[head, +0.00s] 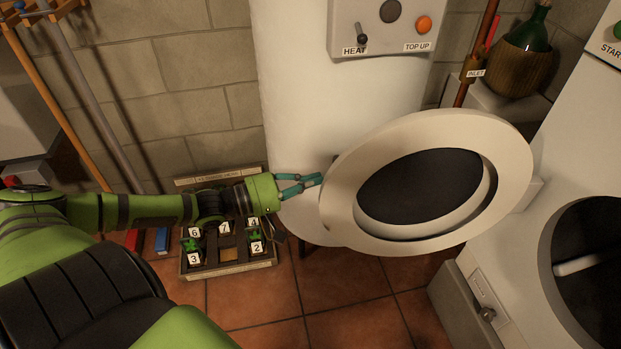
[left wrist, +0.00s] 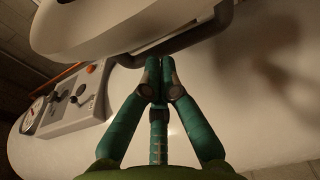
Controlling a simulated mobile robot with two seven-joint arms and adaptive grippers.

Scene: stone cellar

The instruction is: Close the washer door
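The washer door (head: 505,165) is a round white ring with a dark window, swung wide open to the left of the washer (head: 545,215). The washer's dark round opening (head: 596,262) is uncovered at the right edge. My left gripper (head: 318,180) is at the door's left edge, its teal fingers pointing right. In the left wrist view the fingertips (left wrist: 160,66) are together, close to the door's rim (left wrist: 120,25). No held thing shows between them, and I cannot tell whether they touch the door. My right gripper is not in view.
A white boiler (head: 300,100) with a HEAT and TOP UP panel (head: 385,22) stands behind the door. A crate with numbered compartments (head: 230,268) sits on the tiled floor below my left arm. A bottle in a basket (head: 520,65) stands at the upper right.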

